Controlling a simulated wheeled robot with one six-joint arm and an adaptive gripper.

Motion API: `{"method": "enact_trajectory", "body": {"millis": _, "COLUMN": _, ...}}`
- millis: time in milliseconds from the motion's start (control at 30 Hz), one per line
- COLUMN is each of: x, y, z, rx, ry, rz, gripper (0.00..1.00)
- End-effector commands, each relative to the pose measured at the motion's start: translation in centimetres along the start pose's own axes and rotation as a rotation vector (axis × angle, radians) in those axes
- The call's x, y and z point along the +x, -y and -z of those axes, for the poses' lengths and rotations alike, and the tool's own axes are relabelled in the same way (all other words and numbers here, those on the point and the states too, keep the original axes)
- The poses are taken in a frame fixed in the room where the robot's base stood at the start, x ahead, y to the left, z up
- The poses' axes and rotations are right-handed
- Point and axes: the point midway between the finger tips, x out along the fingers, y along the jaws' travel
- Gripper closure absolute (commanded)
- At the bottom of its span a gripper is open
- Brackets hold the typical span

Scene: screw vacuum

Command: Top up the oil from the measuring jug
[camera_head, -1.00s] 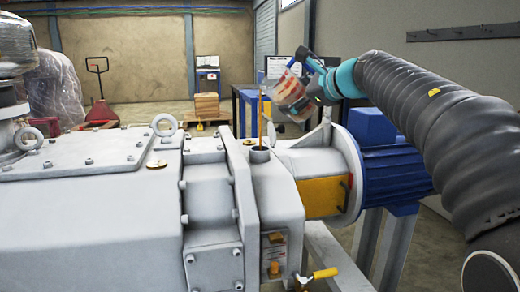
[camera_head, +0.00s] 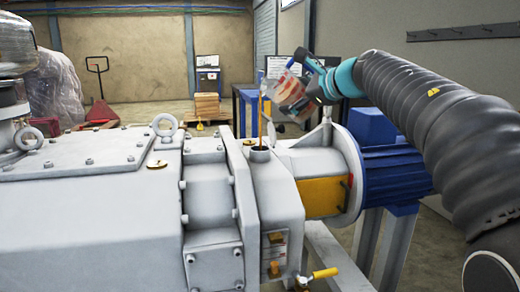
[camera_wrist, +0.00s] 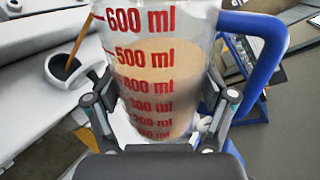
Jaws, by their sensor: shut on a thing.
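My gripper (camera_wrist: 165,112) is shut on the clear measuring jug (camera_wrist: 155,75), which has red ml marks and a blue handle. In the head view the jug (camera_head: 293,92) is tilted above the grey vacuum pump (camera_head: 95,210), with its lip towards the filler neck (camera_head: 260,155). A thin amber stream of oil (camera_head: 261,122) runs down from the lip into the neck. In the wrist view the stream (camera_wrist: 77,38) enters the dark opening of the neck (camera_wrist: 52,72). Brownish oil (camera_wrist: 158,95) is still in the jug, its surface slanted near the 500 ml mark.
A blue motor (camera_head: 390,170) stands right of the neck, below my arm. A yellow-handled valve (camera_head: 325,273) sits low at the front. A brass cap (camera_head: 157,164) and lifting eye (camera_head: 165,126) are on the pump's top. A blue workbench (camera_head: 245,100) stands behind.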

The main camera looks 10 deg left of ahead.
Motion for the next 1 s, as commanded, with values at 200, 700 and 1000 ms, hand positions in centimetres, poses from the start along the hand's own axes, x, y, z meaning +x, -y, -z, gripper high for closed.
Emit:
{"method": "enact_trajectory", "body": {"millis": 200, "x": -0.06, "y": 0.08, "z": -0.12, "rx": -0.008, "ry": -0.001, "rz": 0.002, "gripper": 0.78}}
{"method": "enact_trajectory", "body": {"millis": 700, "x": -0.05, "y": 0.06, "z": -0.10, "rx": -0.021, "ry": -0.007, "rz": 0.002, "gripper": 0.78}}
{"method": "enact_trajectory", "body": {"millis": 1000, "x": -0.06, "y": 0.06, "z": -0.08, "rx": -0.030, "ry": -0.011, "rz": 0.002, "gripper": 0.78}}
